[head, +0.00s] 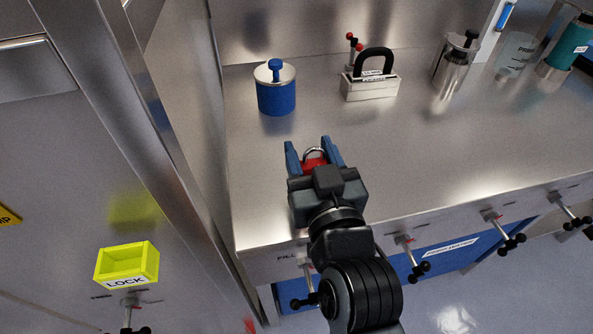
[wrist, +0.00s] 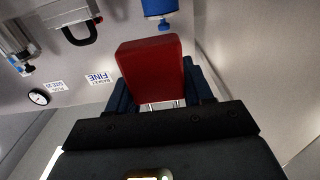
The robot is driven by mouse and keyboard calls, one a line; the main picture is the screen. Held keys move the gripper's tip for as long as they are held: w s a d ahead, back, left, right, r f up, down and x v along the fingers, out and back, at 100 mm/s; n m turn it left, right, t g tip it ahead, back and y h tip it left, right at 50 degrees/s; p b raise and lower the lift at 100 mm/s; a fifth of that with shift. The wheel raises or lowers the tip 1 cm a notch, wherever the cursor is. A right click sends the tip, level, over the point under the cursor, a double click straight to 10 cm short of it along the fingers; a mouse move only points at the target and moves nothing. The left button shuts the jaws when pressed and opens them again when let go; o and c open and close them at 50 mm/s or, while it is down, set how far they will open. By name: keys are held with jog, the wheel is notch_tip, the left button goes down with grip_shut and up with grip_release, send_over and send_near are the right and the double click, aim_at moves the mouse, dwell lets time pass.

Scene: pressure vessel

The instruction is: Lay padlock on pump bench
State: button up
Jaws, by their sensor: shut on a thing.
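My gripper (head: 308,142) has blue fingers shut on a red padlock (head: 314,163). In the wrist view the padlock's red body (wrist: 155,68) sticks up between the fingers, with its metal shackle (wrist: 160,104) nearer my palm. In the head view part of the padlock is hidden by my gripper. The pump bench (head: 440,150) is a bare steel top with valve handles along its front. My gripper is over its left front part. I cannot tell whether the padlock touches the top.
A blue canister with a pale lid (head: 276,94) stands behind my gripper. A black-handled metal block (head: 370,88), a steel pot (head: 455,65), a clear beaker (head: 516,54) and a teal cylinder (head: 570,45) stand farther right. A yellow LOCK box (head: 127,265) is at lower left, beyond a metal post. The bench's middle is clear.

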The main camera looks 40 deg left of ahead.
jog(key=shift+s+a+f, duration=0.75)
jog(key=shift+a, duration=0.05)
jog(key=shift+f, duration=1.9)
jog(key=shift+f, duration=0.15)
jog(key=o, duration=1.2)
jog(key=shift+r, duration=0.2)
jog(key=b+v, duration=0.2)
jog(key=v, duration=1)
jog(key=shift+f, duration=0.1)
